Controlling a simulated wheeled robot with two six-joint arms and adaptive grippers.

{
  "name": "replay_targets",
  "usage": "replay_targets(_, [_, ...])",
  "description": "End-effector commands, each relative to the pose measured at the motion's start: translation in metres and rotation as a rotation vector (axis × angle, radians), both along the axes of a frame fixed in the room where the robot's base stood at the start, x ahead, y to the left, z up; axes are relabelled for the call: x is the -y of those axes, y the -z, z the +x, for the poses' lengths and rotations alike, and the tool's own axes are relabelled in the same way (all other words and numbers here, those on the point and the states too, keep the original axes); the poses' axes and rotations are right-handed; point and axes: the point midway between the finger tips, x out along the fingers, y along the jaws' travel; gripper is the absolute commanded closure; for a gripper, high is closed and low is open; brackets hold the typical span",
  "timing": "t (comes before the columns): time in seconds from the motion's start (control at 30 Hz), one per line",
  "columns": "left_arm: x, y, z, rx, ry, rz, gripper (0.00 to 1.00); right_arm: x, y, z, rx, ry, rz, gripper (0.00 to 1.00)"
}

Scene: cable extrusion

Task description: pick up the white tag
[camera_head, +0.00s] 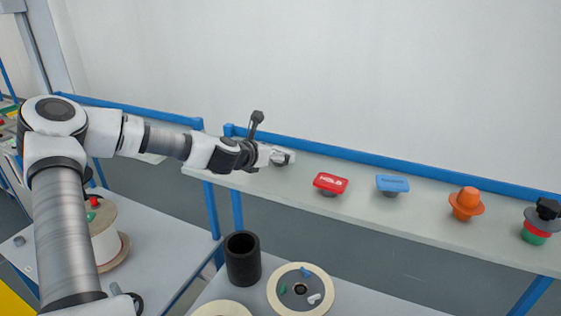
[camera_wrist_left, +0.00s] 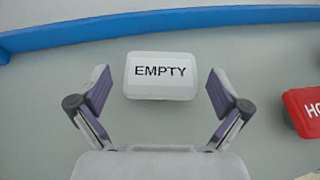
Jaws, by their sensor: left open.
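The white tag (camera_wrist_left: 160,88), marked "EMPTY", lies on the grey shelf in the left wrist view. It sits ahead of and between the two open fingers of my left gripper (camera_wrist_left: 158,97), with a gap on each side. In the head view my left arm reaches from the left to the shelf, and the left gripper (camera_head: 284,158) is at its left part, where it mostly hides the white tag. My right gripper is in neither view.
On the shelf (camera_head: 420,225), to the right, are a red "HOLD" tag (camera_head: 330,182), a blue tag (camera_head: 393,184), an orange piece (camera_head: 466,203) and a stacked black, red and green piece (camera_head: 540,222). A blue rail runs behind. A black cup (camera_head: 242,258) and a spool (camera_head: 300,291) stand lower in front.

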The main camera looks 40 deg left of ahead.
Motion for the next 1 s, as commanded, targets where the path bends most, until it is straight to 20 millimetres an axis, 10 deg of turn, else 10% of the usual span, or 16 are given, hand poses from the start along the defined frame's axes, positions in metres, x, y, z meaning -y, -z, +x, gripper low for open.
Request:
replay_targets(0.57, [-0.002,0.020,0.040,-0.002,0.002,0.000,0.00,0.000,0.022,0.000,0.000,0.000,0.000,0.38])
replay_targets(0.73, [-0.003,0.020,0.040,-0.002,0.002,0.000,0.53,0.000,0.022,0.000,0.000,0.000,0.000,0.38])
replay_targets(1.0, [-0.003,0.020,0.040,-0.001,0.002,0.000,0.53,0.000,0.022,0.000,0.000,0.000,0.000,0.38])
